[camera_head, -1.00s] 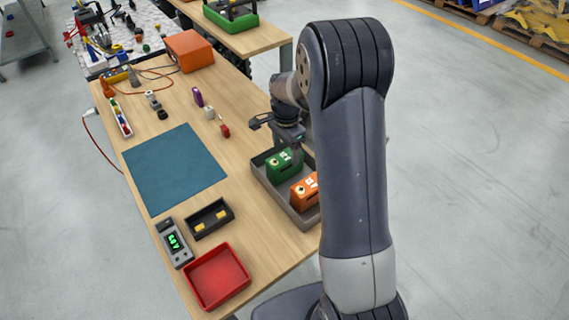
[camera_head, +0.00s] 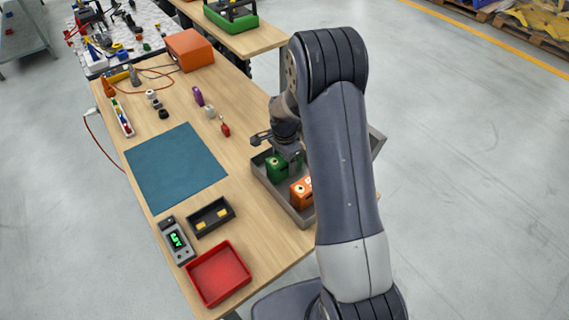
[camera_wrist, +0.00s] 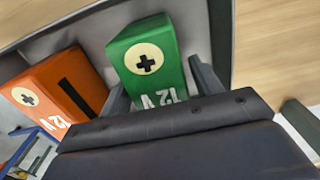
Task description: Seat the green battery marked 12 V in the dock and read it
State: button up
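The green battery (camera_head: 277,168) marked 12 V sits in the grey tray (camera_head: 303,218) at the table's right edge; it also shows in the wrist view (camera_wrist: 150,62), with a plus sign on a cream disc. My gripper (camera_head: 287,157) is down over it. In the wrist view, the fingers of my gripper (camera_wrist: 163,92) stand on either side of the battery, open, with a small gap at the right. The dock (camera_head: 210,217), a black holder with yellow contacts, lies on the table beside a grey meter (camera_head: 176,240) with a lit green display.
An orange 12 V battery (camera_head: 300,191) stands close beside the green one in the tray; it also shows in the wrist view (camera_wrist: 55,90). A red tray (camera_head: 219,274) lies in front of the dock. A blue mat (camera_head: 175,167) leaves clear room mid-table. Small parts lie further back.

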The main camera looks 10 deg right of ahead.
grip_shut()
dwell(0.5)
jog(key=shift+r, duration=0.15)
